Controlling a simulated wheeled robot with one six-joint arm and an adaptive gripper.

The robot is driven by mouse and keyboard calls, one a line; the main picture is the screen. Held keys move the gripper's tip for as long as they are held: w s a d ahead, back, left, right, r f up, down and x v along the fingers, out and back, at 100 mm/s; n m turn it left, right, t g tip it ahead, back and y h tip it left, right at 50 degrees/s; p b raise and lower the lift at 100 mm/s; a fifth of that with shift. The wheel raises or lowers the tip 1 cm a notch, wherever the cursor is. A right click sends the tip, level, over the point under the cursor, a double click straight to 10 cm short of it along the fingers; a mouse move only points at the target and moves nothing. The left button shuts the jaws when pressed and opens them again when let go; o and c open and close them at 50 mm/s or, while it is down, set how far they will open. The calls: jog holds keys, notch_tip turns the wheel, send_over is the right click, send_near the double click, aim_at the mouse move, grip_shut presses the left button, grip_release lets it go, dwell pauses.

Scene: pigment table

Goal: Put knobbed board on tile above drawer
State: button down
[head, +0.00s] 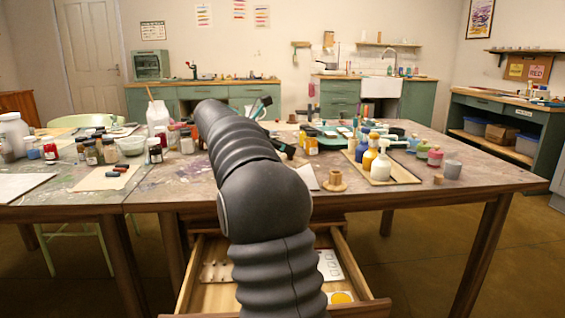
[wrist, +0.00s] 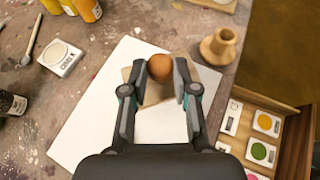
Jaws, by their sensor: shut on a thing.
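My gripper (wrist: 160,72) is shut on the brown round knob (wrist: 159,67) of a small beige board in the wrist view. The knobbed board (wrist: 138,92) shows between and beyond the fingers, over a larger white flat sheet or tile (wrist: 90,125). I cannot tell whether the board touches it. Part of the white sheet also shows in the head view (head: 306,176), beside my arm. The open drawer (head: 205,297) is below the table edge, and its inside shows at the right of the wrist view (wrist: 290,125). My arm hides the gripper and board in the head view.
A wooden turned holder (wrist: 218,46) stands just right of the white sheet, near the table edge. A tray of bottles (head: 382,176) is further right. The drawer holds colour samples (wrist: 262,121).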

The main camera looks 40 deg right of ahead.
jog(key=shift+w+f+b, duration=0.1)
jog(key=shift+f+b, duration=0.45)
jog(key=shift+f, duration=1.5)
jog(key=shift+f, duration=0.2)
jog(key=c, duration=0.9)
grip_release()
jog(key=shift+r, duration=0.2)
jog(key=p+v, duration=0.1)
jog(key=v, duration=1.1)
jog(key=shift+p, duration=0.35)
jog(key=shift+a, duration=0.1)
